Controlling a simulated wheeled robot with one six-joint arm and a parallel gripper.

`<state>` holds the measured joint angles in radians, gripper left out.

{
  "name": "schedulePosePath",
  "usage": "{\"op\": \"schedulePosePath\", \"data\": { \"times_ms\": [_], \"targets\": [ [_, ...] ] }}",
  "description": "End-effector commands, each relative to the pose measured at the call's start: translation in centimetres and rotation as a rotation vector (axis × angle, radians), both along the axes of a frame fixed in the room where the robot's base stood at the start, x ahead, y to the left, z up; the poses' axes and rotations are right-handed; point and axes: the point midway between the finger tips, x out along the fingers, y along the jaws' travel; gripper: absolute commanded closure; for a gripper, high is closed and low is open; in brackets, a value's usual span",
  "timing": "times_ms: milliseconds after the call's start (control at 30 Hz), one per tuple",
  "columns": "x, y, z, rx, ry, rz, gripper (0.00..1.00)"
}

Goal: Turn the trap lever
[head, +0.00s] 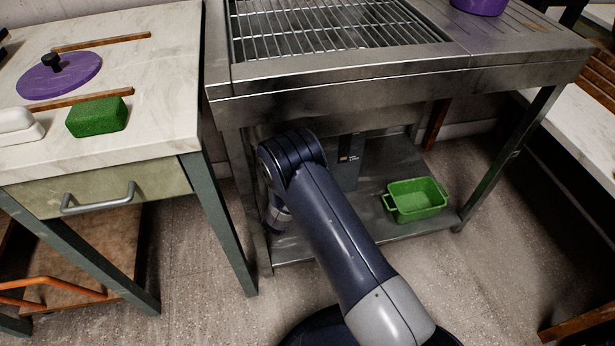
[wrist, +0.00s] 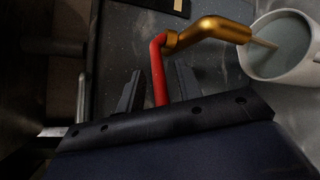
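In the wrist view, a red lever (wrist: 158,72) rises beside a brass pipe (wrist: 210,31) with a bent spout. My gripper (wrist: 158,88) is open, with one dark finger on each side of the red lever. A gap shows between the lever and each finger. The lower end of the lever is hidden behind my gripper's body. In the head view, my arm reaches under the metal sink stand (head: 340,75); the gripper and lever are hidden there.
A white cup-like container (wrist: 285,50) stands under the spout; a thin pale streak shows at the spout's mouth. A green tub (head: 416,200) sits on the lower metal shelf, right of my arm. The counter's legs (head: 220,220) stand close on the left.

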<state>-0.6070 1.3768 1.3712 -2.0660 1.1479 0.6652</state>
Motion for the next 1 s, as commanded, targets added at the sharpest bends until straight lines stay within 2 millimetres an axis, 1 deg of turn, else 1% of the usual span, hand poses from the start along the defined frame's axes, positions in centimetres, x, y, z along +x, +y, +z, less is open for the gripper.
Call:
{"op": "schedulePosePath", "data": {
  "times_ms": [167,267,367,600,700,833,1000],
  "targets": [
    [-0.1,0.1,0.1,0.0,0.0,0.001,0.66],
    [-0.9,0.4,0.3,0.0,0.001,0.002,0.66],
    [-2.4,1.0,0.8,-0.002,0.001,0.005,0.66],
    [-6.9,2.7,1.8,-0.002,0.001,0.004,0.66],
    [-8.3,3.2,2.1,0.0,0.001,0.003,0.66],
    [-9.5,3.6,2.3,-0.002,0.0,0.002,0.66],
    [-9.9,3.7,2.3,0.0,0.0,0.0,0.66]
  ]
}}
